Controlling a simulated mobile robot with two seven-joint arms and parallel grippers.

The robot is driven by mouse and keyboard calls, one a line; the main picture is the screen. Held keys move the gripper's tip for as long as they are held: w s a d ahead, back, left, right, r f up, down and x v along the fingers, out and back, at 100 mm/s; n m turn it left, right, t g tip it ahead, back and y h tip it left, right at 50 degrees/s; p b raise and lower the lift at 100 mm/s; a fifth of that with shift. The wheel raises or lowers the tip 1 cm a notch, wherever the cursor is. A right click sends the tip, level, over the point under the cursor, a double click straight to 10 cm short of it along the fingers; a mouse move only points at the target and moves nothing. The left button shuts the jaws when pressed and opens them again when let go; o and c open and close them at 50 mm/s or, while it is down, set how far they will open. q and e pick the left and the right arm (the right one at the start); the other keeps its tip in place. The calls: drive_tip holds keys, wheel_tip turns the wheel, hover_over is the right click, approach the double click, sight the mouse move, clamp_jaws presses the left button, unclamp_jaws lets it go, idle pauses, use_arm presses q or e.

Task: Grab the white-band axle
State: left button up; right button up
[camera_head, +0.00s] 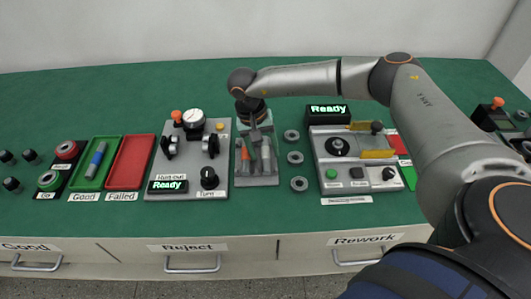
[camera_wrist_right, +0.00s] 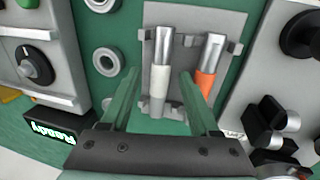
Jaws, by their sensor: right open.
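The white-band axle (camera_wrist_right: 160,76) lies in a grey holder (camera_wrist_right: 185,14), beside an orange-band axle (camera_wrist_right: 207,72). My right gripper (camera_wrist_right: 159,74) is open, with one finger on each side of the white-band axle in the right wrist view. I cannot tell whether the fingers touch it. In the head view the right gripper (camera_head: 255,133) hangs over the holder (camera_head: 257,181) from above. There the white-band axle (camera_head: 265,158) shows below the fingers, partly hidden. My left gripper is not in view.
A test station with a dial (camera_head: 193,119) stands left of the holder. Loose rings (camera_head: 294,157) and another station (camera_head: 355,160) are on its right. A green tray (camera_head: 88,183) holds a blue-band axle (camera_head: 97,158); a red tray (camera_head: 129,165) beside it looks empty.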

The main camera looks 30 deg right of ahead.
clamp_jaws()
idle(0.5)
idle(0.9)
